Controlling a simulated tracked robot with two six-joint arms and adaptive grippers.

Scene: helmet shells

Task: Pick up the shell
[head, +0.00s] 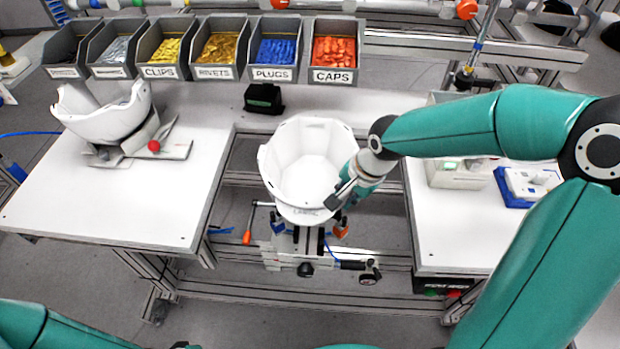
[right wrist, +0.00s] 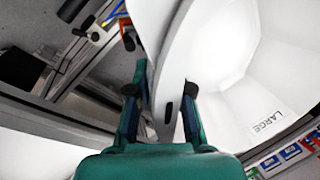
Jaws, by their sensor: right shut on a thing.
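A white helmet shell (head: 308,165), open side up, is in the middle of the head view, over the gap between the tables. My right gripper (head: 342,194) is shut on its right front rim. In the right wrist view, the two fingers (right wrist: 162,98) stand on either side of the shell wall, and the shell interior (right wrist: 225,60) carries a LARGE label. A second white shell (head: 105,112) sits tilted on a stand on the left table. Part of my left arm shows at the lower left, but its gripper is out of view.
A clamp fixture (head: 322,250) with orange and blue pads is just below the middle shell; I cannot tell whether they touch. Several labelled bins (head: 213,74) line the back. A small black box (head: 263,98) is behind the shell. Devices (head: 458,176) stand on the right table. The left table front is clear.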

